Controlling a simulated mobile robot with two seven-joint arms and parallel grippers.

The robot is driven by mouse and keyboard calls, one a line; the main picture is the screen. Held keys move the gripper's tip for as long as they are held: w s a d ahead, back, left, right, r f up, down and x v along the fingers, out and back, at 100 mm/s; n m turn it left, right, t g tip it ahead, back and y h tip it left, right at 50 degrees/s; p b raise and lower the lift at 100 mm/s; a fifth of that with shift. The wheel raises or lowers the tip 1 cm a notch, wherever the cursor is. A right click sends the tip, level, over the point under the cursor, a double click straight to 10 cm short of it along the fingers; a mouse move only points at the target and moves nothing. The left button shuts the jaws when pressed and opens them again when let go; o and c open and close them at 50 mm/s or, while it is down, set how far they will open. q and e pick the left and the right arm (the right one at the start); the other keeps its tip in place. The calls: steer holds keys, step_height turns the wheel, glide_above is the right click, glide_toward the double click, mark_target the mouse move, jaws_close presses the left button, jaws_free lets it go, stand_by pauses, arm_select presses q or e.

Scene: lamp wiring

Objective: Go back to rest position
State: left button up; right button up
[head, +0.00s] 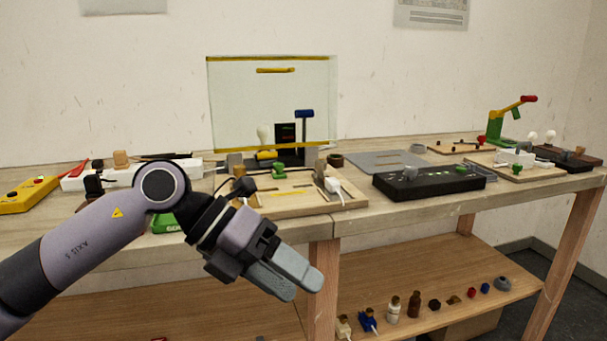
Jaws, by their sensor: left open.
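My left gripper (297,283) is in the head view, reaching in from the left on a purple and black arm. Its two grey fingers point down and to the right, in front of the table's front edge. The fingers are apart, with nothing seen between them. The gripper appears clear of the wooden wiring board (290,197), which lies on the table behind it. My right gripper is not in view. My left arm hides part of the table's left side.
The wooden table (400,211) carries a black box (428,183), a clear panel (270,105), a yellow device (27,195) and a green and yellow lever tool (505,120). A lower shelf (440,268) holds small bottles and plugs. Floor is free at far right.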

arm_select(q)
steer(key=s+d+n+g+h, duration=0.2)
steer(key=s+d+h, duration=0.2)
steer(key=d+h, duration=0.15)
steer(key=w+a+f+n+t+y, duration=0.25)
steer(key=a+f+n+t, duration=0.65)
steer(key=n, duration=0.6)
steer(key=w+a+f+n+t+y, duration=0.2)
steer(key=a+f+n+t+y, duration=0.3)
steer(key=n+t, duration=0.85)
steer(key=s+a+f+n+g+y, duration=0.4)
steer(key=s+f, duration=0.3)
steer(key=f, duration=0.4)
steer(key=s+a+f+n+g+y, duration=0.2)
steer(key=s+a+f+n+g, duration=0.35)
steer(key=f, duration=0.45)
steer(key=s+r+p, duration=0.3)
steer(key=r+p, duration=0.9)
steer(key=p, duration=0.4)
steer(key=shift+s+a+r, duration=0.2)
steer(key=shift+s+r, duration=0.05)
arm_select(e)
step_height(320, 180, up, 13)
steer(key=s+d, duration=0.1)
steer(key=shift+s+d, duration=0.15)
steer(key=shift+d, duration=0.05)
